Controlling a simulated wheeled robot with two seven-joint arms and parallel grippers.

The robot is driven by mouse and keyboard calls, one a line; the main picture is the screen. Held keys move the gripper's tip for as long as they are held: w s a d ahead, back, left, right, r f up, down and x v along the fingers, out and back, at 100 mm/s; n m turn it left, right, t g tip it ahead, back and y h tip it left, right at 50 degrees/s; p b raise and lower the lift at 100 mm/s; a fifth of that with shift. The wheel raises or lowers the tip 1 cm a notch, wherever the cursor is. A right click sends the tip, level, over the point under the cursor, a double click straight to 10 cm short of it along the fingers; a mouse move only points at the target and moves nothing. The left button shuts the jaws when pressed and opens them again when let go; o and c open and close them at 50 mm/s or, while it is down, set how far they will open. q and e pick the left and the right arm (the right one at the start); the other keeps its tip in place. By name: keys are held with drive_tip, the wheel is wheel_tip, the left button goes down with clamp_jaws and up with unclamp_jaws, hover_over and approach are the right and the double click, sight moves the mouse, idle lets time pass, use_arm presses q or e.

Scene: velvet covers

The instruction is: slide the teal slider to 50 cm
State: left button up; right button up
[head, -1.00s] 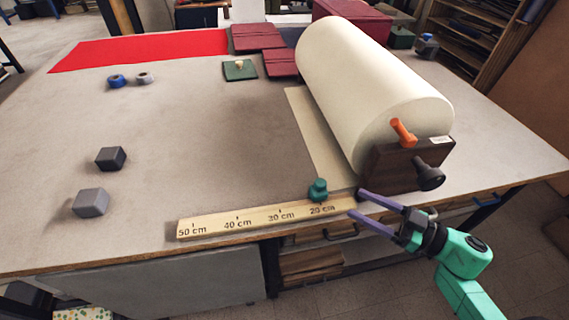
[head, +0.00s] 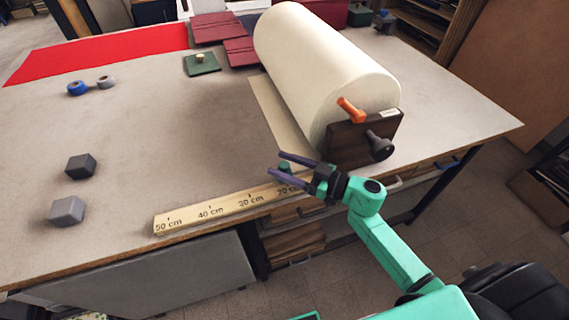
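The wooden ruler (head: 232,205) lies along the table's front edge, marked from 50 cm at its left end to 20 cm near the right. The teal slider (head: 285,167) sits near the 20 cm mark, mostly hidden by my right gripper (head: 279,163). The gripper's two purple fingers are spread, one on the far side and one on the near side of the slider as seen here. I cannot tell whether they touch it. My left gripper is not in view.
A large cream roll (head: 325,75) on a dark wooden stand (head: 350,140) with an orange handle (head: 351,109) stands just behind the gripper. Two grey blocks, one dark (head: 80,166) and one lighter (head: 67,211), lie at left. The table between is clear.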

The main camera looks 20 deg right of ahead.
clamp_jaws()
idle(1.2)
